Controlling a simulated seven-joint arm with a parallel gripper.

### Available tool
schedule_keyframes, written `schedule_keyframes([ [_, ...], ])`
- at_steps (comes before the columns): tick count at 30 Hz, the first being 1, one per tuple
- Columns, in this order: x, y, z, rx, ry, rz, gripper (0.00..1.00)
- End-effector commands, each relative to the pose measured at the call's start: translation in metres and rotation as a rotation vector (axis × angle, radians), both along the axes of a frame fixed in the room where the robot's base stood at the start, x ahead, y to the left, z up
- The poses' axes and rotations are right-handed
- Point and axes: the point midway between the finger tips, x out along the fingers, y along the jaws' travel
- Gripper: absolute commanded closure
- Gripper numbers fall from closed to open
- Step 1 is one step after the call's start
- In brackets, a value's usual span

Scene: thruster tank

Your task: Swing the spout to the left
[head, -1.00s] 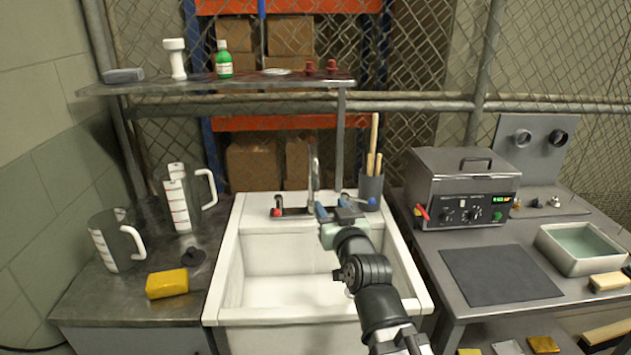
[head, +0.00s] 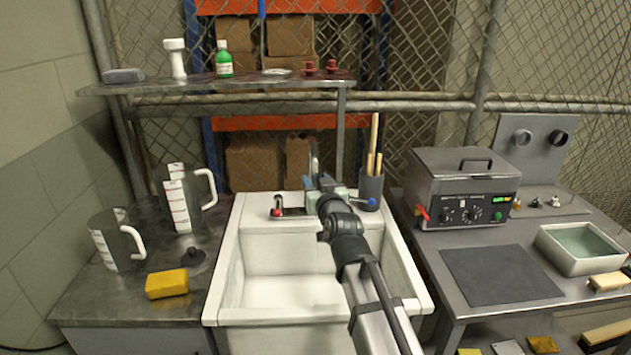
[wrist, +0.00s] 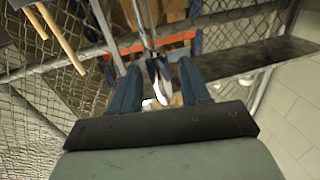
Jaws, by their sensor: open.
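The chrome spout (head: 315,158) stands at the back of the white sink (head: 229,260), its upper part showing above my gripper; its lower part is hidden behind the gripper. The tap's red-ended handle (head: 277,207) is to the left and its blue-ended handle (head: 371,203) to the right. My gripper (head: 318,184) is open in front of the spout. In the wrist view, the blue fingers (wrist: 160,84) stand apart with the chrome spout (wrist: 153,45) showing between them, a gap on each side. I cannot tell how deep it sits between them.
A grey cup of wooden rods (head: 370,190) stands close to the right of the gripper. A metal shelf (head: 200,88) with small items hangs above the tap. Measuring jugs (head: 183,205) and a yellow sponge (head: 167,284) are on the left counter. The basin is empty.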

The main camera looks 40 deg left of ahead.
Motion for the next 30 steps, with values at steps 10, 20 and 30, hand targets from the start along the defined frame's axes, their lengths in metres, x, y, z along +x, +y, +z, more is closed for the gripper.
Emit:
schedule_keyframes([
  [10, 0.0063, 0.0095, -0.0003, 0.0, 0.0, 0.0, 0.54],
  [20, 0.0062, 0.0094, -0.0002, 0.0, 0.0, 0.0, 0.79],
  [30, 0.0061, 0.0094, -0.0002, 0.0, 0.0, 0.0, 1.0],
])
